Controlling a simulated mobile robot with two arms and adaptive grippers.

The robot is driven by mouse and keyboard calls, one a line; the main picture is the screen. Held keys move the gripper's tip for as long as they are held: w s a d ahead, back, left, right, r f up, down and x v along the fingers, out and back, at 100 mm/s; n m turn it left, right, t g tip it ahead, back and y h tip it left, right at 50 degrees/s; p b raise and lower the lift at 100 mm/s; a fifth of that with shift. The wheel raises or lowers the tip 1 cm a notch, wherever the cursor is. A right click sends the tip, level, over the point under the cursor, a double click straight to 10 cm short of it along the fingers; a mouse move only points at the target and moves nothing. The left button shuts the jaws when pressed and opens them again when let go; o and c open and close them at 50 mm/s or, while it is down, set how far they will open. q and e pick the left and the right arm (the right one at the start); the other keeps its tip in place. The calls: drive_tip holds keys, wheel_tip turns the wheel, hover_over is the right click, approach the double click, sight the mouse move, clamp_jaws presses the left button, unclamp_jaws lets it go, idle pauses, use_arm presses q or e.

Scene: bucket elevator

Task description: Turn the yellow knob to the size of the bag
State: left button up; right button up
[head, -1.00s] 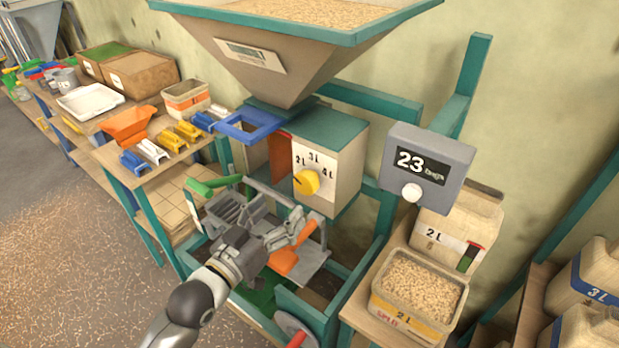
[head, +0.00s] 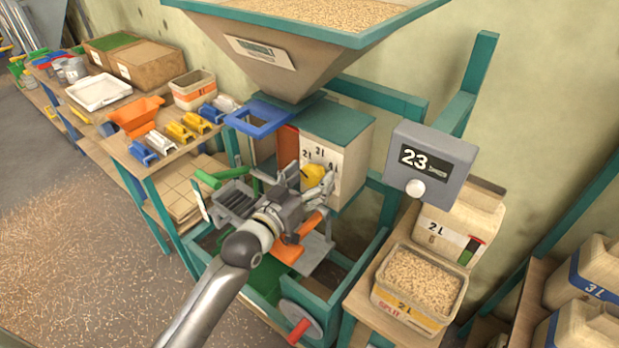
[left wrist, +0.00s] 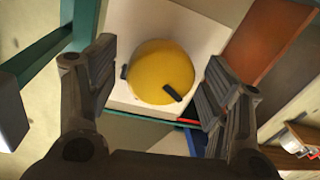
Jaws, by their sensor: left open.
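The yellow knob (head: 315,173) is on the cream front of the dial box (head: 338,180), below the marks 2 L, 3 L and 4 L. My left gripper (head: 304,182) is at the knob, open. In the left wrist view the round knob (left wrist: 160,70) shows between the spread fingers of the left gripper (left wrist: 160,80), with a gap on each side. A bag marked 2 L (head: 455,232) stands at the right. My right gripper is not in view.
A grey counter (head: 430,165) reading 23 hangs right of the dial box. A hopper of grain (head: 290,60) is above. A grain tub (head: 415,300) stands on the right bench. A blue frame (head: 258,120) sticks out left of the box. Bags marked 3 L (head: 590,275) are far right.

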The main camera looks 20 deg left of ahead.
use_arm(q)
drive_tip(key=c, duration=1)
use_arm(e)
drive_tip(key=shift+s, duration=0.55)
use_arm(q)
drive_tip(key=shift+m, duration=0.4)
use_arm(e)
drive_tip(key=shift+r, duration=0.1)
use_arm(q)
drive_tip(key=m+p, duration=0.1)
drive_tip(key=m, duration=0.3)
drive_tip(key=shift+m, duration=0.3)
drive_tip(key=m, duration=0.3)
drive_tip(key=shift+m+h, duration=0.3)
drive_tip(key=shift+h, duration=0.1)
drive_tip(key=shift+m, duration=1.6)
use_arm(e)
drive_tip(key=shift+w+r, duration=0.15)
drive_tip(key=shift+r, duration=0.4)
